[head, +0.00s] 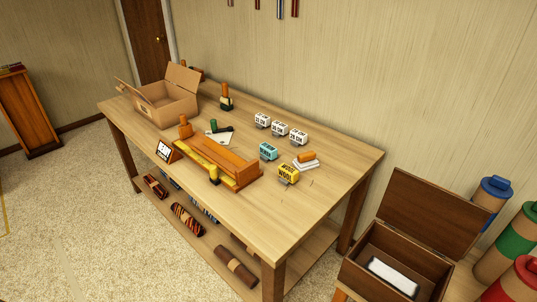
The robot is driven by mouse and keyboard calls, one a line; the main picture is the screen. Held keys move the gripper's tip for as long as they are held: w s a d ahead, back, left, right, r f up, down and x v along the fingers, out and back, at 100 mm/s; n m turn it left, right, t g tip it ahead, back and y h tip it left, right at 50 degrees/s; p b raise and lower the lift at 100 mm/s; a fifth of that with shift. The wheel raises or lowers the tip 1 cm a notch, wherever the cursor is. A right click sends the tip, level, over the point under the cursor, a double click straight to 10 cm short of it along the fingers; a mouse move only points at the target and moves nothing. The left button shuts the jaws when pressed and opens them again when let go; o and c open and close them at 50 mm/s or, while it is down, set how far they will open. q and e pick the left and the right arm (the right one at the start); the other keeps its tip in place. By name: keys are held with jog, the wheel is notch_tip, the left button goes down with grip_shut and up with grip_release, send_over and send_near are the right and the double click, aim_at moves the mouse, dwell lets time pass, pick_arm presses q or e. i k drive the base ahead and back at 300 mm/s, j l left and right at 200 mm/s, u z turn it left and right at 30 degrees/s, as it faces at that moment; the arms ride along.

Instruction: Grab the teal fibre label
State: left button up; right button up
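The teal fibre label (268,151) is a small block with dark marks on its front. It stands on the wooden table (310,220), right of the wooden tray and behind the yellow label (288,174). White labels (280,129) stand in a row farther back. Nothing covers the teal label. Neither of my grippers shows in the head view.
A long wooden tray (215,158) and an open cardboard box (165,100) occupy the table's left half. A white stack with an orange-topped piece (306,160) sits right of the teal label. An open wooden chest (400,262) stands at right. The table's right front is clear.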

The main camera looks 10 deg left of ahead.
aim_at(267, 152)
jog(key=i+j, duration=0.3)
jog(key=j, duration=0.15)
jog(key=i+j, duration=0.3)
jog(key=i+j+z, duration=0.2)
jog(key=j+z, duration=0.2)
jog(key=j, duration=0.15)
jog(key=i+j+z, duration=0.15)
jog(key=j, duration=0.2)
